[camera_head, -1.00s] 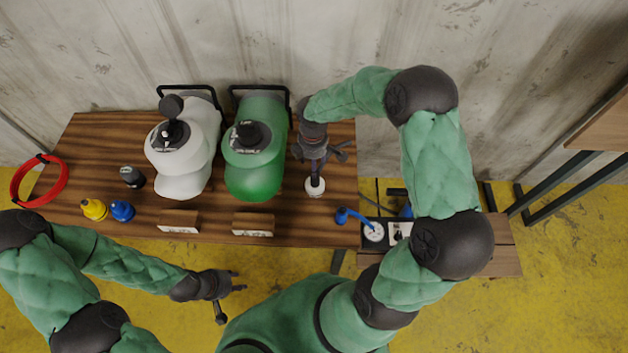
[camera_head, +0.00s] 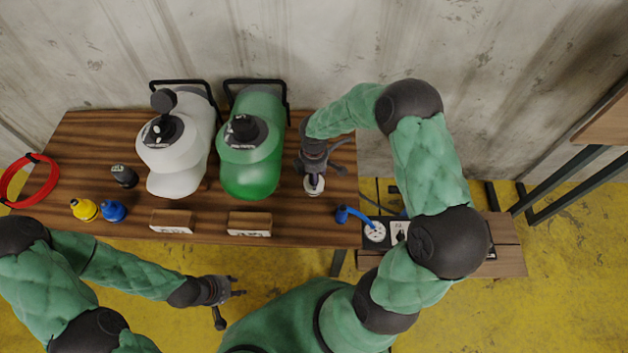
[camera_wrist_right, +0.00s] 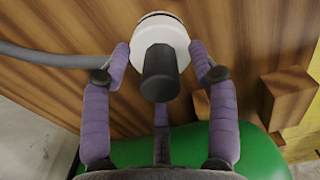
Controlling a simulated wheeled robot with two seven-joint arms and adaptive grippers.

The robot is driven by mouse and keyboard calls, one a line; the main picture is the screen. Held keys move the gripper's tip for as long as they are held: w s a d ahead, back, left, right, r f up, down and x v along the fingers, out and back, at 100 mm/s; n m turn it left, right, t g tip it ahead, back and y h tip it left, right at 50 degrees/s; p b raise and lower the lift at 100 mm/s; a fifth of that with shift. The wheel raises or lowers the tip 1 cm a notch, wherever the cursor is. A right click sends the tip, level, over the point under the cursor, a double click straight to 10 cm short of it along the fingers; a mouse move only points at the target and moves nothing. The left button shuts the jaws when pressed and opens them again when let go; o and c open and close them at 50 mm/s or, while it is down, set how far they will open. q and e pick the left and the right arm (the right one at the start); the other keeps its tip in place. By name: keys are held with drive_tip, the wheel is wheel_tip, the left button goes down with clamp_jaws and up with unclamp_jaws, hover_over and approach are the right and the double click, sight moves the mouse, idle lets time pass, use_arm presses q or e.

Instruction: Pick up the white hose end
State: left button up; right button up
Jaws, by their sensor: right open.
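The white hose end (camera_head: 313,189), a white round collar with a dark stub, stands on the wooden table near its right edge. In the right wrist view the white hose end (camera_wrist_right: 160,36) sits between the purple-grey fingers of my right gripper (camera_wrist_right: 160,65). One finger is on each side and a third is below the stub; I cannot tell if they touch it. In the head view my right gripper (camera_head: 313,177) is over the hose end and partly hides it.
A green canister (camera_head: 252,173) stands left of the hose end, with a white canister (camera_head: 178,165) beyond it. Wooden blocks (camera_head: 249,218) line the front edge. A grey hose (camera_wrist_right: 50,55) runs left from the hose end. A blue hose piece (camera_head: 345,213) lies to the right.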

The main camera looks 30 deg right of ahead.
clamp_jaws()
drive_tip(key=shift+r, duration=0.1)
